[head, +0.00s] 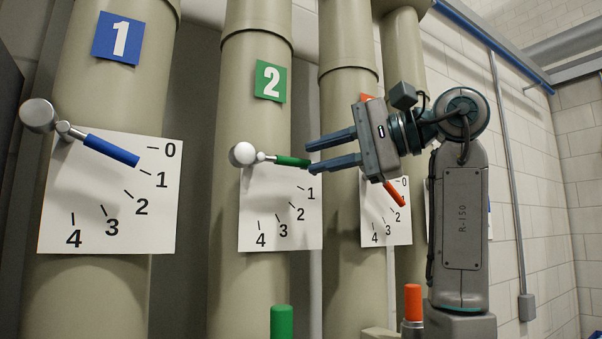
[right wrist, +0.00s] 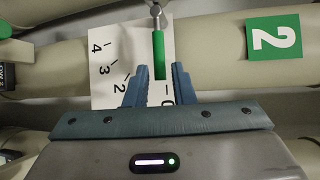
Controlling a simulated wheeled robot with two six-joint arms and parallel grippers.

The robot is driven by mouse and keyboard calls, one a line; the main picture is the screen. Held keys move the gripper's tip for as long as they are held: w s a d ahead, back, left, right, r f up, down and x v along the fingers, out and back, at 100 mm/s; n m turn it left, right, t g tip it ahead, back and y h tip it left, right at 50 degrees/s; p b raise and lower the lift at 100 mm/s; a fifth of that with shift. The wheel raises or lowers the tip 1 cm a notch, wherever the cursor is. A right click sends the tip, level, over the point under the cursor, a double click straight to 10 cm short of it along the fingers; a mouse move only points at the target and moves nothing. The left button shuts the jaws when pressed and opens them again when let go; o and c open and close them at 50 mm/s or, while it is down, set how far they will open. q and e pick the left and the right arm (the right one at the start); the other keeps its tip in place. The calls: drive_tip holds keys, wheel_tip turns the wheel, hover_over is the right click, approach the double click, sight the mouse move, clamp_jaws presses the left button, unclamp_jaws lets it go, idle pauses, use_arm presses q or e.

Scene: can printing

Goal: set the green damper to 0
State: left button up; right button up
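The green damper handle (head: 292,161) sticks out to the right from its round metal knob (head: 243,154) on pipe 2, nearly level. My right gripper (head: 310,158) is open at the handle's free end. In the right wrist view, the green handle (right wrist: 158,52) shows between my two blue fingertips (right wrist: 160,68), with a gap on each side. There it lines up closely with the 0 mark (right wrist: 166,90) on the white scale plate (head: 280,225). In the head view my gripper hides that mark. My left gripper is not in view.
A blue handle (head: 110,150) on pipe 1 stands at the left, and a red handle (head: 395,194) on pipe 3 is behind my gripper. A green cylinder (head: 282,322) and an orange cylinder (head: 413,302) stand low in front. The space between pipes 1 and 2 is clear.

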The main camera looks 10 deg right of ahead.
drive_tip(key=b+v, duration=0.1)
drive_tip(key=v, duration=0.5)
drive_tip(key=shift+b, duration=0.35)
drive_tip(key=shift+d+f, duration=0.1)
